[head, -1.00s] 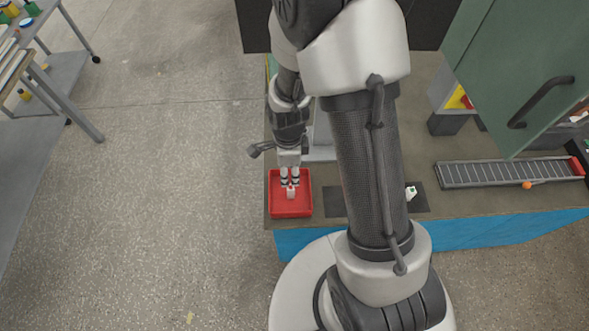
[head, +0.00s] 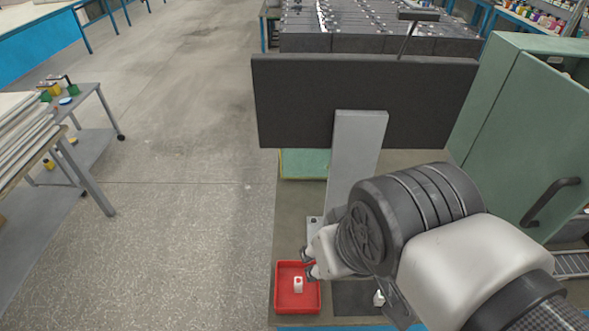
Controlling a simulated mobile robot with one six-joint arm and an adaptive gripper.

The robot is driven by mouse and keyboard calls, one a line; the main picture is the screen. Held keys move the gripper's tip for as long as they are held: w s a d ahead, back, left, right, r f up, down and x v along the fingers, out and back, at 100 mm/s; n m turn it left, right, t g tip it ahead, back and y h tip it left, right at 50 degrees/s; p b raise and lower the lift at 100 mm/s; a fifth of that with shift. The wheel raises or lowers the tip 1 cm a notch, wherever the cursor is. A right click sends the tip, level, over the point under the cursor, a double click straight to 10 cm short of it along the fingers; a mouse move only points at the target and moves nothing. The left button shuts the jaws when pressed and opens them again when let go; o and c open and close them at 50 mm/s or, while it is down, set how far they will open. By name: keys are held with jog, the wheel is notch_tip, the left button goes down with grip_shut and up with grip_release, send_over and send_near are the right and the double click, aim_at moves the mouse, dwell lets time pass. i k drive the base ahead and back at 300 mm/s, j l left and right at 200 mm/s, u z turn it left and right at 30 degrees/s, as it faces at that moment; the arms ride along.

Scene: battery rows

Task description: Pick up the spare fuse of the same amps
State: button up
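A small white fuse with a reddish mark (head: 298,285) stands in a red tray (head: 279,299) at the lower middle of the head view. My gripper (head: 307,264) is just above and right of it, over the tray's upper right side. Its two dark fingertips are apart with nothing between them. A second small white piece (head: 379,298) stands on the dark mat right of the tray, partly hidden by my arm. Amp markings are too small to read.
A large dark panel on a grey post (head: 356,165) stands behind the tray. A green cabinet (head: 525,140) is at right. A grey cart (head: 93,150) stands at left. The floor between the cart and the bench is clear.

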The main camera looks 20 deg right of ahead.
aim_at(378, 299)
jog(key=k+z, duration=0.2)
jog(key=z, duration=0.9)
jog(key=u, duration=0.85)
jog(key=k+l+u, duration=0.1)
jog(key=l+u, duration=0.35)
jog(key=k+l+u, duration=0.2)
jog(key=l+u, duration=0.25)
jog(key=k+l+u, duration=0.2)
jog(key=u, duration=0.3)
jog(key=k+l, duration=0.4)
